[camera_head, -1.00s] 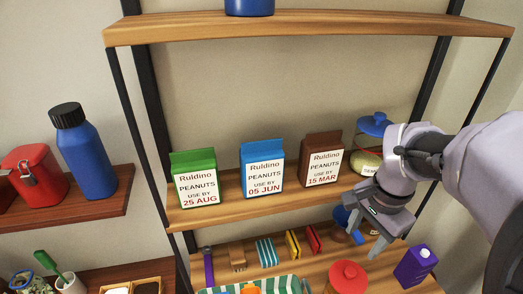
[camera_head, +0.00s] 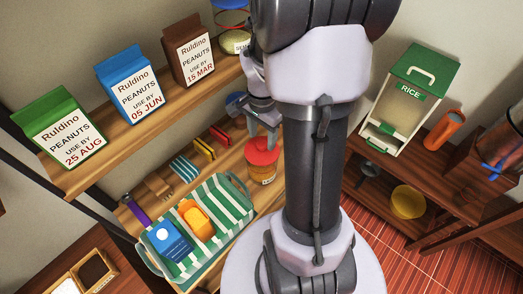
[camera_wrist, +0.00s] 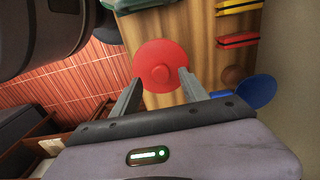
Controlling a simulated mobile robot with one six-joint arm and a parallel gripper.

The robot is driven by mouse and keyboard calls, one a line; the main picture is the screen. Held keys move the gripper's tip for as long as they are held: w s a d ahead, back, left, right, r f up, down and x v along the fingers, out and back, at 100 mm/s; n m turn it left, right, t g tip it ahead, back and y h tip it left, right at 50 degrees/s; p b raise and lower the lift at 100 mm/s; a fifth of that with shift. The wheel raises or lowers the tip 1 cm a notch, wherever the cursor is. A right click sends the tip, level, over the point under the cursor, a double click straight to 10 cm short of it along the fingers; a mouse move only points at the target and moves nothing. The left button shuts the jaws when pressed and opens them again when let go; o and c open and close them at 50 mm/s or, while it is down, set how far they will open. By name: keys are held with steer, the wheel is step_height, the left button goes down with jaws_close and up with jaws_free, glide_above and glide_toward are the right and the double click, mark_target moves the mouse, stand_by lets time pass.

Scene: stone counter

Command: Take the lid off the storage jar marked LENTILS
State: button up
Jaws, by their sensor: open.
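A jar (camera_head: 263,176) with a round red lid (camera_head: 262,151) stands on the lower wooden shelf; its label is too small to read. My gripper (camera_head: 263,136) is open and empty, pointing down just above this lid. In the wrist view the red lid (camera_wrist: 161,62) with its central knob lies between and just beyond the tips of my gripper (camera_wrist: 157,75). I cannot tell whether the fingers touch it.
Green, blue and brown peanut cartons (camera_head: 128,84) line the upper shelf. A green RICE bin (camera_head: 410,98) stands at right.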

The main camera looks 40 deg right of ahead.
mark_target(262, 147)
step_height(262, 147, down, 3)
steer(key=shift+w+d+r, duration=0.1)
steer(key=shift+r, duration=0.1)
jaws_close()
steer(key=shift+r, duration=0.1)
